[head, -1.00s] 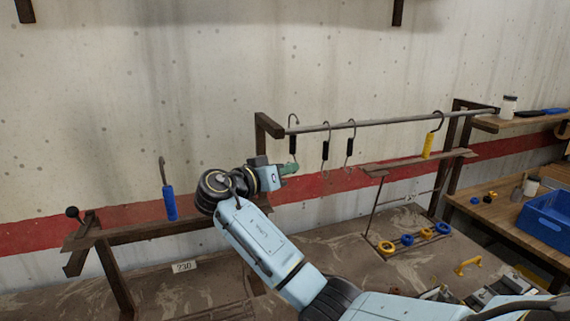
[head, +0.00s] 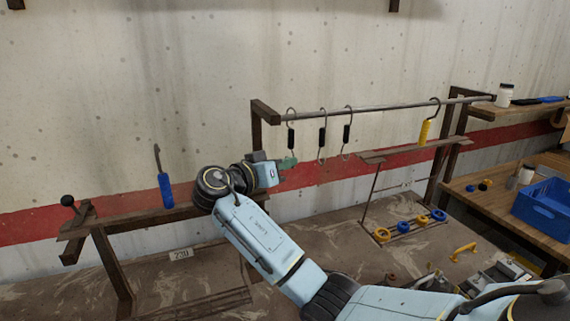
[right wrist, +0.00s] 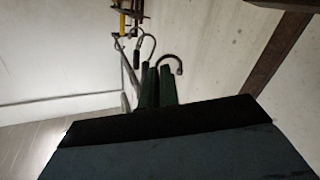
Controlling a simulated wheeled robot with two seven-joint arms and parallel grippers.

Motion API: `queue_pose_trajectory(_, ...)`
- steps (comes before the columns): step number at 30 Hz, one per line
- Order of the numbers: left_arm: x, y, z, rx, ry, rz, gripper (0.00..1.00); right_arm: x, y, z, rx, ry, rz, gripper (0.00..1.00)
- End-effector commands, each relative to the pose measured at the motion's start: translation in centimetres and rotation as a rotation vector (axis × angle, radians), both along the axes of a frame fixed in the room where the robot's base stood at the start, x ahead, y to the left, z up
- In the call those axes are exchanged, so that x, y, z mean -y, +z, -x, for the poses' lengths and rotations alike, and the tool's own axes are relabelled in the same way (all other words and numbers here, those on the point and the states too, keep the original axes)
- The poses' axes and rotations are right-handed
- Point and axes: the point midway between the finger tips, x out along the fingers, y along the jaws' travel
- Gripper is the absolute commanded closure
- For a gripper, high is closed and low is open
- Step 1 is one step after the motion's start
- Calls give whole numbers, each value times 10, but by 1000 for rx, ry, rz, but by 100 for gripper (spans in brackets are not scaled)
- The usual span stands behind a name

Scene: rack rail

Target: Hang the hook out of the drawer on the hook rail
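The hook rail (head: 390,106) runs along the wall at the right centre. A hook with a black grip (head: 291,138) is at the rail's left end, its upper bend at the bar. My right gripper (head: 289,162) is at its lower end. In the right wrist view, the green fingers (right wrist: 157,87) are close together, and the hook's bend (right wrist: 173,60) rises beside their tips. The fingers look shut on the hook, its lower part hidden by them. Two more black-grip hooks (head: 323,139) (head: 347,134) and a yellow-grip hook (head: 424,132) hang further right. My left gripper is not in view.
A blue-handled tool (head: 166,191) stands at the left bracket (head: 140,218). A shelf (head: 400,150) lies below the rail, with blue and yellow rings (head: 420,222) beneath. A blue crate (head: 545,208) is on the right bench. A number plate (head: 181,254) is at lower left.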

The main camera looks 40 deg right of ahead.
Motion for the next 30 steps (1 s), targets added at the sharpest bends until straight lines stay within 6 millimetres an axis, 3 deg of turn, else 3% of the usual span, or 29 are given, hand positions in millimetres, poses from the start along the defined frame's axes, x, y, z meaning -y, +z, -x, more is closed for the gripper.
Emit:
queue_pose_trajectory(4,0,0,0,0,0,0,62,0,0,0,0,0,0,100)
queue_pose_trajectory(10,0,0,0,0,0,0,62,0,0,0,0,0,0,71)
queue_pose_trajectory(20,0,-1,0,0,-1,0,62,-4,0,0,1,1,0,71)
queue_pose_trajectory(25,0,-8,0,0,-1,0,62,-27,0,2,2,3,-3,71)
queue_pose_trajectory(30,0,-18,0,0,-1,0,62,-66,2,6,3,5,-3,71)
